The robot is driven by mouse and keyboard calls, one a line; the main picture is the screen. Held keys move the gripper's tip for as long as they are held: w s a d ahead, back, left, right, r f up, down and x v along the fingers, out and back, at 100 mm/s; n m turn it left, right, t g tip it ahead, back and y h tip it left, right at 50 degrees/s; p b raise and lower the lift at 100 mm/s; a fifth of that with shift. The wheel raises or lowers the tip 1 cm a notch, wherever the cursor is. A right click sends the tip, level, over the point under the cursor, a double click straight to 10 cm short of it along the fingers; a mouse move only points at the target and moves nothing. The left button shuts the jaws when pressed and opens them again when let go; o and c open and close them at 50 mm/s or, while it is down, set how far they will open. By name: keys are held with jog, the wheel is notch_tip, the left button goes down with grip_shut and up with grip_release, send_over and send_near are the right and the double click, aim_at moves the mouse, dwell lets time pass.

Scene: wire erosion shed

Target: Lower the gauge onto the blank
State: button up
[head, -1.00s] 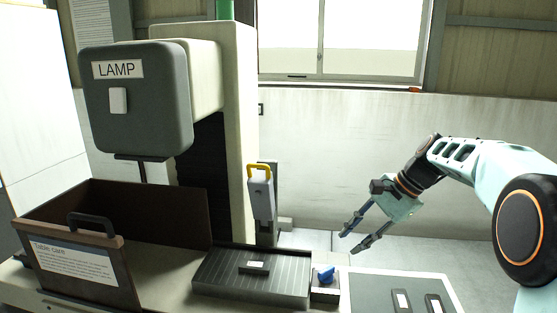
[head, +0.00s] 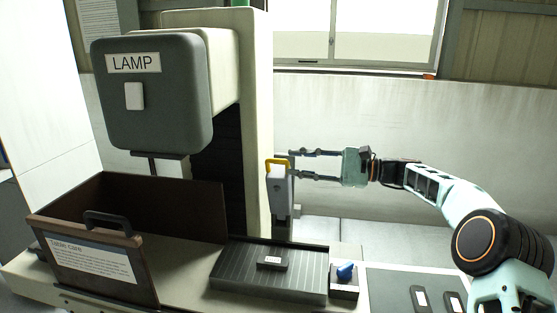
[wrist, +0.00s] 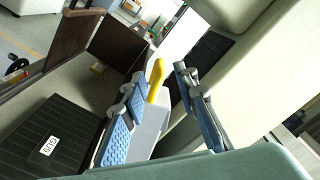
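The gauge (head: 279,187) is a light grey upright body with a yellow loop handle on top. It stands on a post beside the machine column and also shows in the wrist view (wrist: 151,125). My gripper (head: 295,164) is open at the right of the handle, its fingers pointing left. In the wrist view the yellow handle appears between the open fingers (wrist: 161,74), closer to the left one; I cannot tell whether they touch. The blank seems to be the small dark block (head: 272,263) with a white label, on the ribbed plate (head: 235,268) below and in front.
A blue knob (head: 345,270) sits on a small block right of the plate. A brown open box (head: 105,270) stands left, under the lamp head (head: 150,100). A grey mat (head: 390,285) with dark labelled pieces lies right. The space behind my arm is clear.

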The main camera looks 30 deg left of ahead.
aim_at(280, 160)
jog(key=x, duration=0.5)
jog(key=shift+a+p, duration=0.1)
jog(key=shift+p, duration=0.25)
jog(key=c, duration=0.7)
jog(key=shift+r, duration=0.1)
grip_shut()
